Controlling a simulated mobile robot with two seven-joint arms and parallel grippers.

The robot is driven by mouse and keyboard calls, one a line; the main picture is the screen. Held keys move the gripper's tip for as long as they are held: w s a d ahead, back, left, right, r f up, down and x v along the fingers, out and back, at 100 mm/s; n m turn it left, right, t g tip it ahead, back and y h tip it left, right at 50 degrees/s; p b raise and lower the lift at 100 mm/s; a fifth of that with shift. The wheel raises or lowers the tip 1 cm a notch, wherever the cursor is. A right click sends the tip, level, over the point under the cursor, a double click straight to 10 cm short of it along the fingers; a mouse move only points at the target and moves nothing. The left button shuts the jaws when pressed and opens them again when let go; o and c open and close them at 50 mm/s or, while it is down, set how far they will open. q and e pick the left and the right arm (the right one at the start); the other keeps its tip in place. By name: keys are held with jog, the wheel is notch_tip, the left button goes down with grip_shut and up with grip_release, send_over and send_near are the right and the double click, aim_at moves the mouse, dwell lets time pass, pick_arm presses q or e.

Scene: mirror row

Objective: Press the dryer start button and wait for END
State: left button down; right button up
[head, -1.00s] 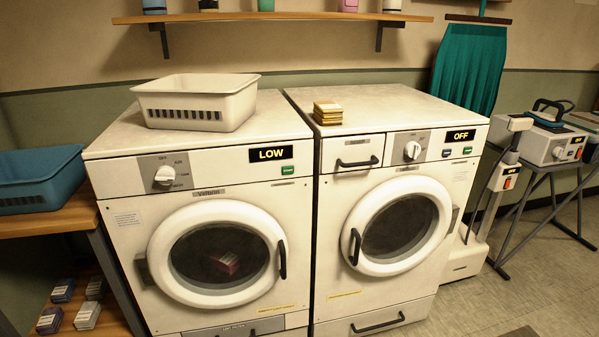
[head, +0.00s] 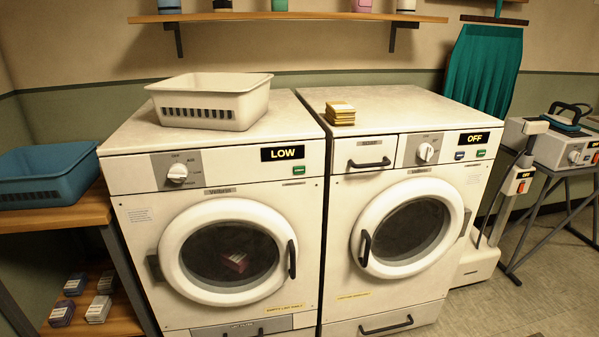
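The dryer (head: 135,182) is the left machine, with a lint filter drawer at its bottom. Its display (head: 282,153) reads LOW. Its green start button (head: 294,169) sits just below the display. Its dial (head: 177,173) is on the left of the panel. Its round door (head: 186,287) looks shut, and a dark red bundle (head: 236,261) shows behind the glass. Neither of my grippers is in view.
The washer (head: 340,190) on the right reads OFF on its display (head: 474,138). A white basket (head: 212,104) stands on the dryer, and yellow folded cloths (head: 340,113) lie on the washer. A blue basket (head: 45,178) is on the wooden side table (head: 60,219).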

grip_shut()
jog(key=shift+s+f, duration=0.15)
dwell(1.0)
